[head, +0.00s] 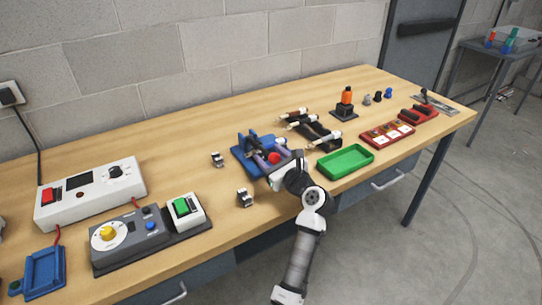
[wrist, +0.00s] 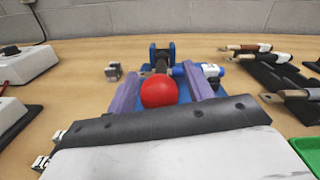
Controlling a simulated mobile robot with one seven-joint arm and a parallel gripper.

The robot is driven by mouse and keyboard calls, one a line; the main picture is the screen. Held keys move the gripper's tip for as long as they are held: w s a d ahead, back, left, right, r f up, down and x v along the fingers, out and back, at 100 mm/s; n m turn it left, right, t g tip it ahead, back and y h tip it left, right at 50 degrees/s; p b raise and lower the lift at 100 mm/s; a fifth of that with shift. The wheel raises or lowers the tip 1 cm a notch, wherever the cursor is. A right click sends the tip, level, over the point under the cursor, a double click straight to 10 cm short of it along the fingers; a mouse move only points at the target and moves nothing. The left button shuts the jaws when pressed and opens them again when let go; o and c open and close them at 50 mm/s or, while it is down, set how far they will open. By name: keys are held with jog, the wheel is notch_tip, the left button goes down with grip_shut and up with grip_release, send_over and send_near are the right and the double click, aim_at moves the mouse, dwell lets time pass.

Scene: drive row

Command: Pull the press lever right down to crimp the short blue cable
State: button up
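The blue press (head: 240,154) stands on the table at the middle, and its blue frame (wrist: 153,52) shows ahead in the wrist view. The lever's red ball knob (head: 274,157) is at my gripper; it also shows large in the wrist view (wrist: 160,92). My gripper (wrist: 162,80) is open, with its two purple-grey fingers on either side of the knob and a gap visible on the right. A short blue piece with a pale end (wrist: 191,69), probably the blue cable, lies at the press behind the right finger. The lever's shaft is mostly hidden.
A dark rack with several cables (head: 318,133) and a green tray (head: 345,161) are at right. Control boxes (head: 92,192) fill the left. A block wall stands behind.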

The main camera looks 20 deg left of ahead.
grip_shut()
jog(key=shift+s+f+p, duration=0.1)
jog(key=shift+f+p, duration=0.25)
jog(key=shift+f, duration=0.95)
grip_release()
jog(key=shift+o, duration=0.2)
jog(key=shift+r, duration=0.1)
jog(key=shift+d, duration=0.15)
jog(key=b+v, duration=0.2)
jog(key=v, duration=1.1)
jog(key=shift+s+d+b, duration=0.25)
jog(key=shift+s+b, duration=0.05)
jog(key=shift+b, duration=0.05)
